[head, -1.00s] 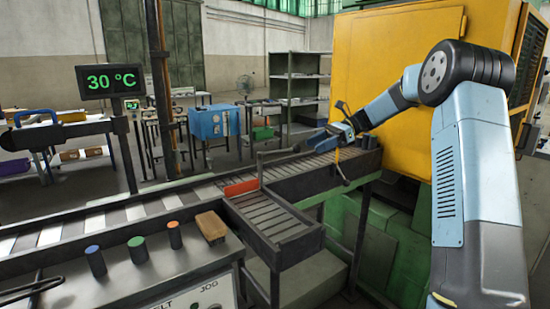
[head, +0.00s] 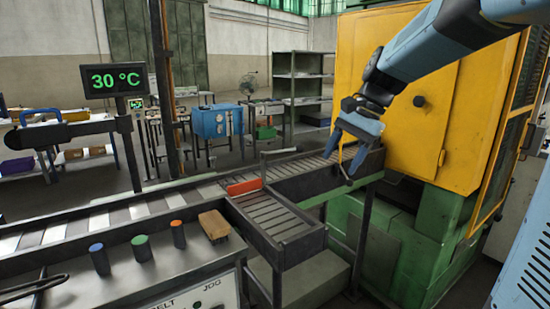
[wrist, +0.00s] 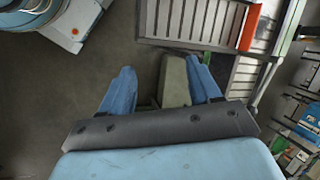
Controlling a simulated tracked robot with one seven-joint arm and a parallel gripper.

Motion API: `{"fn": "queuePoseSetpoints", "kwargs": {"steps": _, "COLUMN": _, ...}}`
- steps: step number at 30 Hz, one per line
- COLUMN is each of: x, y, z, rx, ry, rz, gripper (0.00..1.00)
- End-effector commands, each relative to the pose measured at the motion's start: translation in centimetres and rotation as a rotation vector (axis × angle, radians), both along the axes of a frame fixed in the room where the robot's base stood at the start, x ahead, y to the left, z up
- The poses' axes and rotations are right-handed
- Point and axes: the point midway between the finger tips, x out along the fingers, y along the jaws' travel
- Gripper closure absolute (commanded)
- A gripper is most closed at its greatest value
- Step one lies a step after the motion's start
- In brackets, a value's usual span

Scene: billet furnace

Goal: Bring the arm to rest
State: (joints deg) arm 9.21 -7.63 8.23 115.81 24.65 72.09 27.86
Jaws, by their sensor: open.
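My gripper (head: 345,160) is open and empty, with its two blue fingers pointing down in front of the far end of the roller conveyor (head: 310,168). My arm comes in from the upper right, across the front of the yellow furnace housing (head: 405,110). In the wrist view the two fingers (wrist: 161,72) stand wide apart. Nothing is between them but the floor and a pale block below. Whether the gripper touches the conveyor's end cannot be told.
A side chute (head: 275,222) with a red bar (head: 244,187) branches off the conveyor. Colour-topped cylinders (head: 140,249) and a brown block (head: 214,226) stand on the control bench. A display (head: 113,81) reads 30 °C. The air above the chute is clear.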

Motion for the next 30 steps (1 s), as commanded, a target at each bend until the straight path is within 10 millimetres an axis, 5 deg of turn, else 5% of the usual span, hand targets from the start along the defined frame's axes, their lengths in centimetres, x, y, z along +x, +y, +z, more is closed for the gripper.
{"fn": "queuePoseSetpoints", "kwargs": {"steps": 18, "x": -13.9, "y": -5.4, "z": -1.5, "rx": -0.376, "ry": -0.413, "rz": 0.357, "gripper": 0.38}}
{"fn": "queuePoseSetpoints", "kwargs": {"steps": 30, "x": -18.4, "y": -7.7, "z": -3.4, "rx": -0.529, "ry": -0.561, "rz": 0.520, "gripper": 0.38}}
